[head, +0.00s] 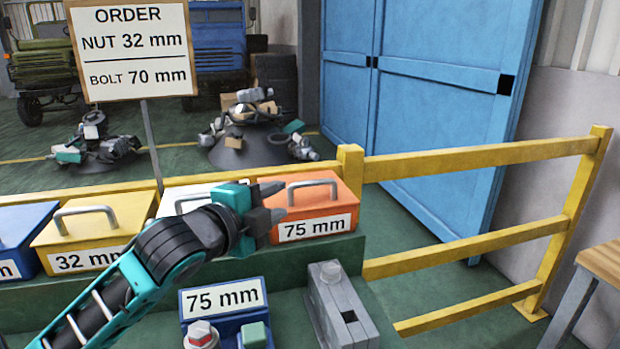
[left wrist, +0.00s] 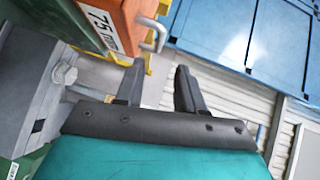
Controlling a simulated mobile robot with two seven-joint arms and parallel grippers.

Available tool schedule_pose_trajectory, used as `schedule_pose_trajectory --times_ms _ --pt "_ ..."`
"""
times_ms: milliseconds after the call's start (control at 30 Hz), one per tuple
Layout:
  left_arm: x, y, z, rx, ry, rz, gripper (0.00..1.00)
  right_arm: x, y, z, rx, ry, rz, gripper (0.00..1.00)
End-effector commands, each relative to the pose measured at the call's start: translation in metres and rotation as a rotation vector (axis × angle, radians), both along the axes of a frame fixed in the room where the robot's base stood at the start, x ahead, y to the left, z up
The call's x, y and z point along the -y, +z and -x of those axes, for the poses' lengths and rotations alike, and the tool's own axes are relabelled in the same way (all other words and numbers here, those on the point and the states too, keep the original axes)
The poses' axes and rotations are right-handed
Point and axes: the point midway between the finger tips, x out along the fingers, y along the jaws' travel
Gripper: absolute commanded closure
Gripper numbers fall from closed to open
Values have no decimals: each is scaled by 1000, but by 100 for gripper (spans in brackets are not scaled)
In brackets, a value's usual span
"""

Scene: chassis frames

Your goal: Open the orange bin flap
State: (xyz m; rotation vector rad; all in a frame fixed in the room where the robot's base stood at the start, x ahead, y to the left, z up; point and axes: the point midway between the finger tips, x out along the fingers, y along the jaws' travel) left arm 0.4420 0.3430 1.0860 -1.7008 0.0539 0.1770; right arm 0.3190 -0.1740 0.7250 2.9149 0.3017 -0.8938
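The orange bin (head: 342,198) stands at the right end of the raised green shelf, labelled 75 mm. Its orange flap (head: 340,185) is down, with a grey bar handle (head: 318,183) on top. My left gripper (head: 277,201) is at the bin's left side in the head view, hiding part of it. Its fingers are apart with nothing between them. In the left wrist view the open fingers (left wrist: 158,80) point toward the orange bin (left wrist: 118,18) and its handle (left wrist: 155,38), which lies a little beyond the fingertips. My right gripper is not in view.
A white bin (head: 180,197), a yellow bin labelled 32 mm (head: 60,235) and a blue bin (head: 18,222) stand to the left. Below are a blue 75 mm holder (head: 222,322) and a grey block with a bolt (head: 345,310). A yellow railing (head: 480,152) runs behind and right.

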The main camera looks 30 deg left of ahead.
Motion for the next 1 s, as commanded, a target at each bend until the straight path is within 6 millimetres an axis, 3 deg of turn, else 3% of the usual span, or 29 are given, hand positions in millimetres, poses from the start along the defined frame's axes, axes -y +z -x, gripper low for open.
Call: schedule_pose_trajectory --times_ms 267,700,1000 --pt "-2 -3 -27 2 -1 1 62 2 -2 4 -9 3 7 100" --pt "-6 -15 -102 1 0 3 62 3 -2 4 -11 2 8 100" --pt "-8 -19 -125 -1 -1 0 62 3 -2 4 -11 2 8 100"
